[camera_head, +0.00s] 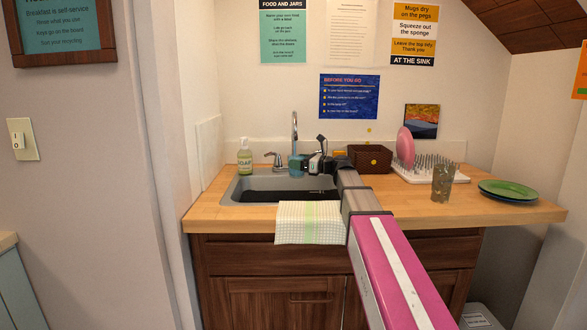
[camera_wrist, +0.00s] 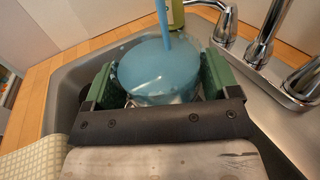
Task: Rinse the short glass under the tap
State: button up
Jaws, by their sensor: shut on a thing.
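My gripper (camera_wrist: 158,84) is shut on the short glass (camera_wrist: 155,68), one green finger on each side of it, over the sink (camera_head: 236,188). The glass looks blue and full of water. A blue stream of water (camera_wrist: 162,20) falls into it from above. In the head view the glass (camera_head: 296,167) shows under the tall curved tap (camera_head: 295,128), just left of my gripper (camera_head: 312,163). The tap also shows at the upper right of the wrist view (camera_wrist: 268,40). The glass's base is partly hidden by my gripper.
A soap bottle (camera_head: 245,157) stands behind the sink at left. A checked cloth (camera_head: 310,222) hangs over the front edge. To the right are a brown basket (camera_head: 370,158), a peg rack (camera_head: 432,165) with a pink plate (camera_head: 405,146), another glass (camera_head: 442,184) and green plates (camera_head: 507,189).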

jog(key=s, duration=0.6)
jog(key=shift+s+d, duration=0.3)
jog(key=shift+s, duration=0.05)
dwell(0.4)
jog(key=shift+r, duration=0.1)
dwell(1.1)
jog(key=s+r, duration=0.4)
jog(key=s, duration=0.1)
jog(key=shift+d, duration=0.25)
dwell(0.4)
